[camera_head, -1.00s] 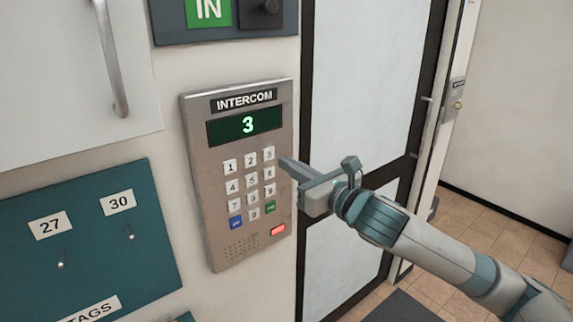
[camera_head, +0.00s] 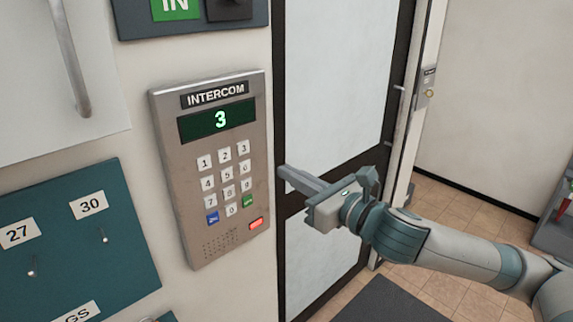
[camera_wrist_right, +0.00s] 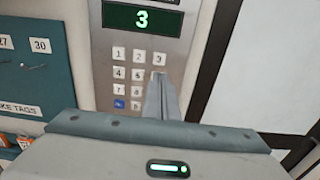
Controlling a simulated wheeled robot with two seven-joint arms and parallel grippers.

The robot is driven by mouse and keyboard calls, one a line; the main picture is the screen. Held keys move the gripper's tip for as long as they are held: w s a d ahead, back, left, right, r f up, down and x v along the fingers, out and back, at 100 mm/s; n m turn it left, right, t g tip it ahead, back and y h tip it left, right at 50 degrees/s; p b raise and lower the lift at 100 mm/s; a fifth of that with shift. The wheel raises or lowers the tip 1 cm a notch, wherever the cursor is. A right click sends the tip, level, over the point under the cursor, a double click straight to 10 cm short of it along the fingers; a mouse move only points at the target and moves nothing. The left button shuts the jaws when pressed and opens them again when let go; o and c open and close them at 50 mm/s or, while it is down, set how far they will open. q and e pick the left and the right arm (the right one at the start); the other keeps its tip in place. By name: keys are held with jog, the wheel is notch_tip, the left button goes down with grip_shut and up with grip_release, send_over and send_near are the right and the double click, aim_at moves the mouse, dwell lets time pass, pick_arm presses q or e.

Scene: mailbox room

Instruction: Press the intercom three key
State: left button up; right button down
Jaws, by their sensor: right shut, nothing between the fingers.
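The grey intercom panel (camera_head: 170,150) is on the wall, left of the door in the head view. Its display (camera_head: 217,120) shows a green "3". The three key (camera_head: 243,147) is at the right end of the top row of white keys. My right gripper (camera_head: 283,172) is shut and empty, to the right of the keypad and apart from it in the head view. In the right wrist view the shut fingers (camera_wrist_right: 161,80) point up toward the keypad, with the three key (camera_wrist_right: 159,58) visible just above their tips. My left gripper is not in view.
A teal board (camera_head: 75,235) with numbered hooks is at the lower left. A white door with a handle (camera_head: 72,70) is at the upper left. A dark-framed glass door (camera_head: 330,90) stands behind my right gripper. Tiled floor (camera_head: 440,200) shows at the right.

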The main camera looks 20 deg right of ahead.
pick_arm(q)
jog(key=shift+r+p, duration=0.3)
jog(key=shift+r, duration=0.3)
pick_arm(e)
jog(key=shift+s+d, duration=0.15)
jog(key=shift+s, duration=0.2)
